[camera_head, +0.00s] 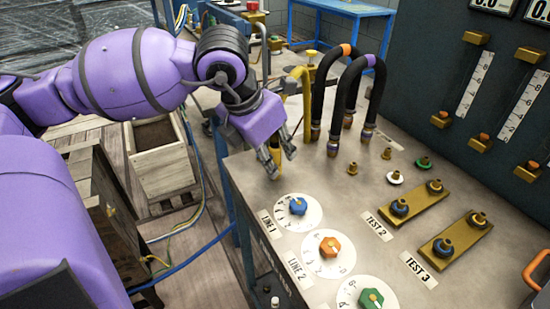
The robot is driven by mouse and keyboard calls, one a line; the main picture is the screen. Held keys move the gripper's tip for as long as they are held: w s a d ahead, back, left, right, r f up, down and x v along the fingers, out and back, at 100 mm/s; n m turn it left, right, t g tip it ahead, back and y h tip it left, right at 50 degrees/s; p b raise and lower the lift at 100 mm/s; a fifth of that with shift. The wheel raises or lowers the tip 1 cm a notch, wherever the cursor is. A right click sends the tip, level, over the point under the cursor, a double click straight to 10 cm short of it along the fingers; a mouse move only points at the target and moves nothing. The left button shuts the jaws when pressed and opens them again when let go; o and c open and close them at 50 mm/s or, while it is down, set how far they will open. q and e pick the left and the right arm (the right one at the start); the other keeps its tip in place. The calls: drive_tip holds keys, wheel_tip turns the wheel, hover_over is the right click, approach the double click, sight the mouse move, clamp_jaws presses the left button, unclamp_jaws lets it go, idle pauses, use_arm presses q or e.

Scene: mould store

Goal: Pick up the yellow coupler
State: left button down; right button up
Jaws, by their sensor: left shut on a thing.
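My left gripper (278,160) reaches in from the upper left over the bench's left edge, its fingers pointing down. It is shut on a yellow part, the yellow coupler (276,146), of which only a small piece shows between the fingers. The fingers and the purple gripper body hide the rest. I cannot tell whether the coupler touches the bench top. A bent yellow tube (306,100) stands just behind the gripper; whether it joins the coupler is hidden. My right gripper is not in view.
Two black hoses, with an orange band (346,50) and a purple band (370,60), arch close by on the right. The grey bench (330,192) carries blue, orange and green dial knobs, small brass fittings and two brass plates. A wooden box (160,160) stands left below.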

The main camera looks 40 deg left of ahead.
sight(273, 140)
use_arm(q)
drive_tip(key=shift+a+r, duration=0.1)
drive_tip(key=shift+w+r, duration=0.1)
drive_tip(key=shift+r, duration=0.3)
wheel_tip(273, 140, up, 2)
drive_tip(key=shift+r, duration=0.2)
drive_tip(key=s+d+r, duration=0.1)
drive_tip(key=s+r, duration=0.4)
drive_tip(key=s, duration=0.2)
drive_tip(key=s+r+b, duration=0.1)
drive_tip(key=s+r, duration=0.3)
drive_tip(key=s, duration=0.3)
drive_tip(key=shift+d+r, duration=0.35)
